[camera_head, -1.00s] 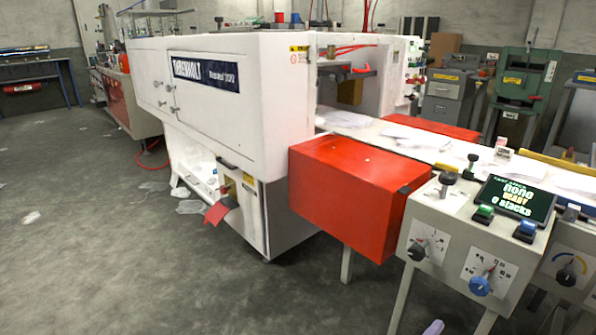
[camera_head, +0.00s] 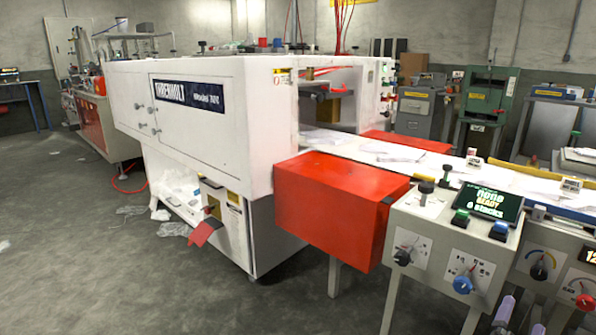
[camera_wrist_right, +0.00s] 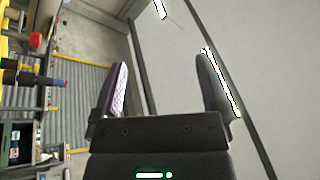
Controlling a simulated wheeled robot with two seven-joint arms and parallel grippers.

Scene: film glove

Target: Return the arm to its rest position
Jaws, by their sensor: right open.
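My right gripper (camera_head: 521,312) shows at the bottom right of the head view, where its purple-grey fingertips rise below the control panel (camera_head: 450,243). In the right wrist view my right gripper (camera_wrist_right: 165,85) has its two fingers wide apart with nothing between them. A pale plain surface fills much of the view behind them. The rest of the right arm is hidden below the head view. My left gripper is in neither view.
A white machine (camera_head: 205,125) with a red box (camera_head: 330,210) stands left of the panel. Its bed (camera_head: 440,162) carries loose sheets. A dark screen (camera_head: 488,201), knobs and buttons top the panel. A red flap (camera_head: 204,232) juts out low. The grey floor (camera_head: 90,220) at left is mostly open.

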